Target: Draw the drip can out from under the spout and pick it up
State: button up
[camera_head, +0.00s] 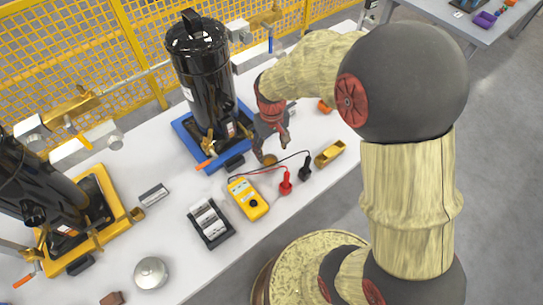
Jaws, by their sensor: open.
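A small brass-coloured round can (269,159), which looks like the drip can, stands on the white table just right of the blue pallet (191,146). Only its upper part shows clearly. My gripper (272,149) points down with its fingers apart, right over or around the can; I cannot tell whether they touch it. A black upright compressor (201,75) stands on the blue pallet with brass fittings low on its front. The spout over the can is not clearly visible, as my gripper covers that area.
A yellow multimeter (248,198) with red and black leads lies in front, near red (286,182) and black (305,168) clamps. A yellow open box (330,153) is to the right. A second compressor on a yellow pallet (112,201) stands left. Yellow mesh fencing (130,40) runs behind.

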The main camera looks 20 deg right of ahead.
jog(key=shift+r, duration=1.2)
jog(key=s+r+t, duration=0.2)
jog(key=s+r, duration=0.6)
jog(key=r, duration=0.2)
jog(key=s+r+m+t, duration=0.1)
jog(key=s+r+t, duration=0.2)
jog(key=s+r, duration=0.5)
notch_tip(320, 180, up, 3)
jog(key=shift+s+d+r+m+t, duration=0.2)
jog(key=shift+s+d+m+t, duration=0.05)
jog(key=shift+s+m+t, duration=0.05)
jog(key=shift+o, duration=0.2)
